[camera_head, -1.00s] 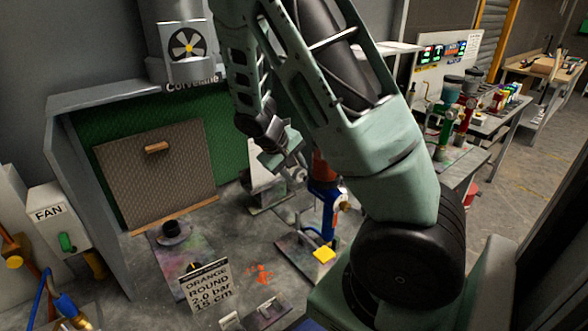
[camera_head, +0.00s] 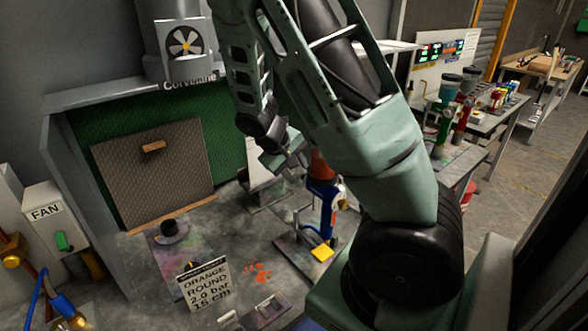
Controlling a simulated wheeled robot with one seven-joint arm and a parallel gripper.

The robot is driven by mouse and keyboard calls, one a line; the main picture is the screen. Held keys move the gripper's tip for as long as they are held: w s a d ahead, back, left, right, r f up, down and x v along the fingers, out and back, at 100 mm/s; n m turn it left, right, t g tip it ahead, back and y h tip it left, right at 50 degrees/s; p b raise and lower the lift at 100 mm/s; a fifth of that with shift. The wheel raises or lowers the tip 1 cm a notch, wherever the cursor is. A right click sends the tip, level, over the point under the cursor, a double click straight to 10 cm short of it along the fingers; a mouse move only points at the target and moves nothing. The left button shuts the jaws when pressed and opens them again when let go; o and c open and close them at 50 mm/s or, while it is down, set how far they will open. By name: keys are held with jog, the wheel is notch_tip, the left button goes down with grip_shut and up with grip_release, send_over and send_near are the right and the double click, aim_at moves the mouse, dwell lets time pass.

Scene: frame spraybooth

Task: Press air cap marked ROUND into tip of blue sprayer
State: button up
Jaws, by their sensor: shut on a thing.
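The blue sprayer (camera_head: 327,200) stands upright in a holder on the bench, with an orange-red cup (camera_head: 320,167) on top and a yellow tag (camera_head: 321,253) at its foot. My gripper (camera_head: 287,158) is just to the left of the cup in the picture, above the bench. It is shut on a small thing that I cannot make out. The sprayer's tip is not clear, and I cannot tell whether the gripper touches the sprayer. My arm covers the area to the right. No cap marked ROUND can be read.
A sign (camera_head: 205,286) reads ORANGE, ROUND, 2.0 bar, 15 cm. A dark round piece (camera_head: 170,229) sits on a stained plate. A brown panel (camera_head: 155,175) leans in the booth at the left. Other sprayers, green (camera_head: 444,125) and red (camera_head: 463,116), stand at the right.

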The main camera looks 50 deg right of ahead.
jog(key=shift+s+a, duration=0.15)
jog(key=shift+s, duration=0.65)
jog(key=o, duration=1)
jog(key=shift+o, duration=0.2)
jog(key=b+v, duration=0.1)
jog(key=v, duration=1.6)
jog(key=shift+a+b, duration=0.2)
jog(key=shift+b, duration=0.2)
jog(key=shift+r, duration=0.15)
